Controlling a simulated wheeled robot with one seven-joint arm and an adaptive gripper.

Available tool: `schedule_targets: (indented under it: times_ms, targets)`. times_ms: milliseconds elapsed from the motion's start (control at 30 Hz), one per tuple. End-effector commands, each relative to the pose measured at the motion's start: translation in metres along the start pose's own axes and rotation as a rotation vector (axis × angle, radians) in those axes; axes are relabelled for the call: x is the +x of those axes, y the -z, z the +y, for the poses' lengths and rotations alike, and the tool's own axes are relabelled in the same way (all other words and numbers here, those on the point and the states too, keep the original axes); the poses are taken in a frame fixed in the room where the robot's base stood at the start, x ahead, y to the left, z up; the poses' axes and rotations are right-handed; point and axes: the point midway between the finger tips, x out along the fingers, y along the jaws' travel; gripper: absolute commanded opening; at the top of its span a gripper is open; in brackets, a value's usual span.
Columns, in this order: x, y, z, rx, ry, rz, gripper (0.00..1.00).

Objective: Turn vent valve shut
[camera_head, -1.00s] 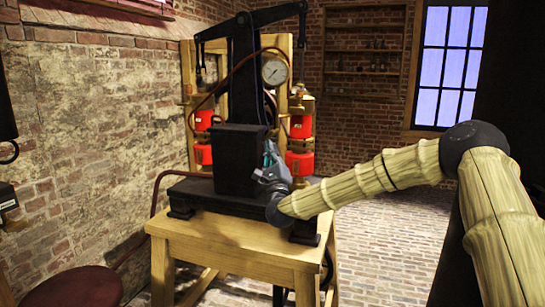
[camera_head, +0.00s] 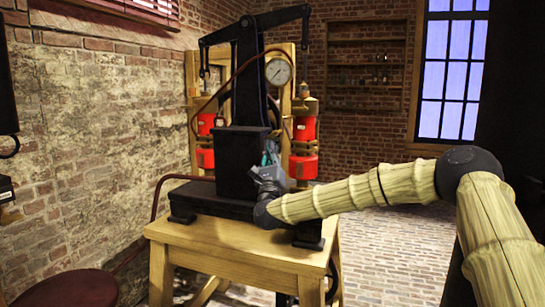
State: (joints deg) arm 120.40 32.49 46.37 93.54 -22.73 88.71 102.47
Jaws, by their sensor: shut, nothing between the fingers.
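A black machine (camera_head: 241,165) with a tall upright and a rocking beam stands on a wooden table. My gripper (camera_head: 270,152) is beside the right face of its black block, with fingers pointing up. It appears shut and empty. I cannot tell whether it touches the block. I cannot make out the vent valve; it may be small or hidden behind my gripper or the machine. A round white pressure gauge (camera_head: 278,71) sits on the wooden frame behind. Red cylinders (camera_head: 304,129) with brass fittings stand on either side of this frame.
The wooden table (camera_head: 225,239) carries the machine, with a bare strip along its front. A dark red round stool seat (camera_head: 75,289) is at the lower left. A reddish hose (camera_head: 157,190) runs from the machine's left. The brick floor (camera_head: 395,235) at the right is clear.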

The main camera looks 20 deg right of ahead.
Motion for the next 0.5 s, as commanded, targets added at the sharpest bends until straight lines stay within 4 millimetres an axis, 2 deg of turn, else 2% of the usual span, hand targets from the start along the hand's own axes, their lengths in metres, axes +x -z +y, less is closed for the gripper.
schedule_targets:
  times_ms: [500]
  targets:
    - [-0.0002, -0.0012, 0.0064, 0.082, 0.08, -0.002, 0.0]
